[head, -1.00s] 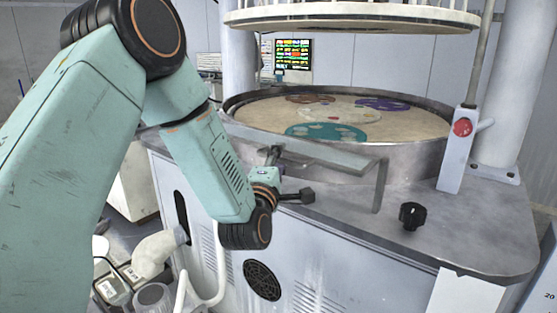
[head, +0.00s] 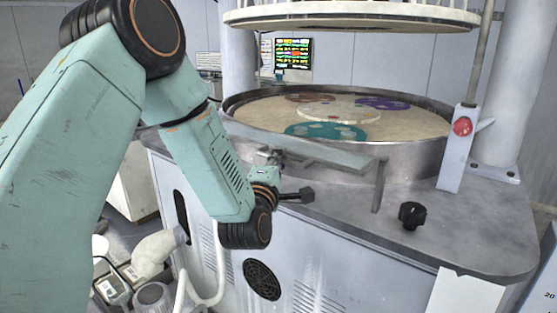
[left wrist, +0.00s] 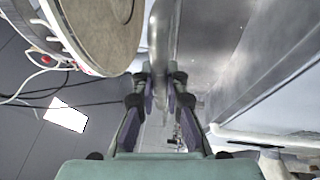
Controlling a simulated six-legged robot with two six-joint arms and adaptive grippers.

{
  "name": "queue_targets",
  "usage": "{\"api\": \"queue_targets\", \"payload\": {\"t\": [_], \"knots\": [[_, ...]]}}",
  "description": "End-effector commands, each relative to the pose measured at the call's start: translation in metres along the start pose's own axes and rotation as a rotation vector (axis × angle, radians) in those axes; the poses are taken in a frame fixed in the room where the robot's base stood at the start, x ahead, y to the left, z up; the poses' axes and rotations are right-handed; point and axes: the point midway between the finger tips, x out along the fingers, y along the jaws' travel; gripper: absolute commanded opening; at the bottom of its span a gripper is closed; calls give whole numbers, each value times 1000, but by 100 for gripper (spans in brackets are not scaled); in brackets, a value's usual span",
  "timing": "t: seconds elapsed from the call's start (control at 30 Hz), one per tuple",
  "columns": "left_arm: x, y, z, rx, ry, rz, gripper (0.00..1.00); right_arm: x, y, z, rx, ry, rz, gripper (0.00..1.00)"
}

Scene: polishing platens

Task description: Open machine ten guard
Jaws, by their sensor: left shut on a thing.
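The guard (head: 335,155) is a grey metal plate with a bent-down end, standing along the front of the round polishing platen (head: 412,112). My left gripper (head: 268,156) is at the guard's left part, partly hidden by my own wrist. In the left wrist view, the gripper's two fingers (left wrist: 158,80) are on either side of a grey metal bar (left wrist: 158,35), shut on it. The bar looks like part of the guard. My right gripper is not in view.
The upper plate (head: 350,19) hangs above the platen. A post with a red button (head: 462,126) stands at the right. A black knob (head: 411,215) sits on the machine's top (head: 460,235), which is otherwise clear at the front right. A monitor (head: 293,54) is behind.

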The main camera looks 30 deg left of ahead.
Motion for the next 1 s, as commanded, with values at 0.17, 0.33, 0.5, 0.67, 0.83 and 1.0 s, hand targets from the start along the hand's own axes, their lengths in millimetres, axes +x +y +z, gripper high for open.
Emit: {"api": "queue_targets", "payload": {"t": [0.17,0.33,0.5,0.67,0.83,1.0], "knots": [[-1,0,1,3,-3,-10,0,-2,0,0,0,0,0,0],[2,11,2,19,-2,-49,0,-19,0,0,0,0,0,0],[5,22,3,42,-3,-103,0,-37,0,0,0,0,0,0],[8,30,4,65,-3,-154,0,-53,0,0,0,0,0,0],[11,38,6,80,-4,-190,0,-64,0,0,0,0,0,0],[16,46,7,82,-4,-195,0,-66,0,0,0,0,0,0]]}}
